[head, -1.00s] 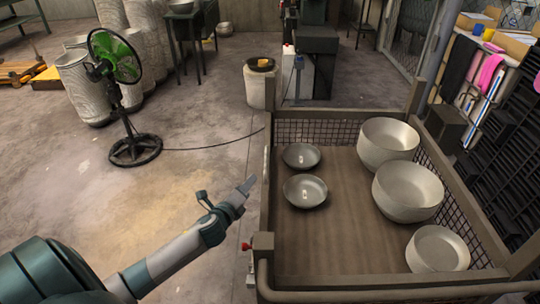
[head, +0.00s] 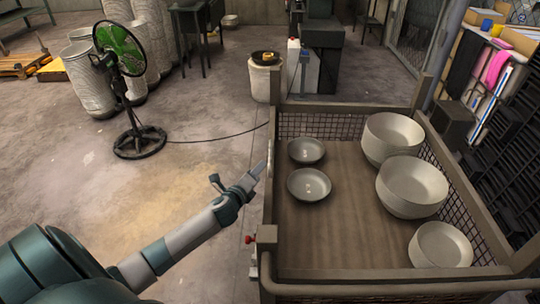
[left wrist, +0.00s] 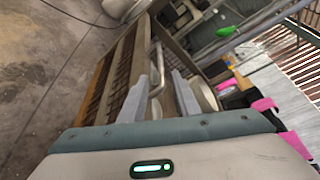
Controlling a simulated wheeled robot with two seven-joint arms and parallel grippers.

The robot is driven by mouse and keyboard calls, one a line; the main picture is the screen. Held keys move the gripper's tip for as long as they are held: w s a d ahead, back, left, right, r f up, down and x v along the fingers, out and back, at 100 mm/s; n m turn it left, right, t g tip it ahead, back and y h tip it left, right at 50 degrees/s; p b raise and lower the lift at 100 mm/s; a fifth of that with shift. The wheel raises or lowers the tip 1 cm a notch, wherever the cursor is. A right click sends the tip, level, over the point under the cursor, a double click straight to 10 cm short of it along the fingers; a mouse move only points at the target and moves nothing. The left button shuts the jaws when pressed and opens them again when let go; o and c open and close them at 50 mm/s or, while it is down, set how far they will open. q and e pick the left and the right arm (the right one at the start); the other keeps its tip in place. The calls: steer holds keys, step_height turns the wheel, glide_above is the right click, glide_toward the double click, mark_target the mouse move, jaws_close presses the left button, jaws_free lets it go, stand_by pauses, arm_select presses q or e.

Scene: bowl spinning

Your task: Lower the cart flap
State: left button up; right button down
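The cart (head: 340,235) stands at the right of the head view. Its left side (head: 268,195) is seen nearly edge-on, so I cannot tell well which part is the flap. A red knob (head: 249,239) sits low beside its near left post. My left gripper (head: 262,172) is just left of the cart's left side, pointing at it. In the left wrist view the two fingers of my left gripper (left wrist: 160,100) are apart, with a metal bar (left wrist: 157,72) of the cart showing between them; I cannot tell whether they touch it. My right gripper is not in view.
Several pale bowls (head: 412,185) and two small grey bowls (head: 309,185) sit in the cart. A green fan (head: 120,50) stands at left, its cable running toward the cart. A white drum (head: 265,85) is behind.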

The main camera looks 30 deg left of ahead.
mark_target(270, 153)
arm_select(q)
steer(key=x, duration=0.8)
steer(key=shift+w+b, duration=0.25)
steer(key=shift+b, duration=0.05)
steer(key=x, duration=0.3)
steer(key=shift+w+a+f, duration=0.2)
steer(key=shift+w, duration=0.4)
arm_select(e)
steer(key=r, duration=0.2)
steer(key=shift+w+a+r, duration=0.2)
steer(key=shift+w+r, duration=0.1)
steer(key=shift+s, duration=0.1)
arm_select(q)
jaws_close()
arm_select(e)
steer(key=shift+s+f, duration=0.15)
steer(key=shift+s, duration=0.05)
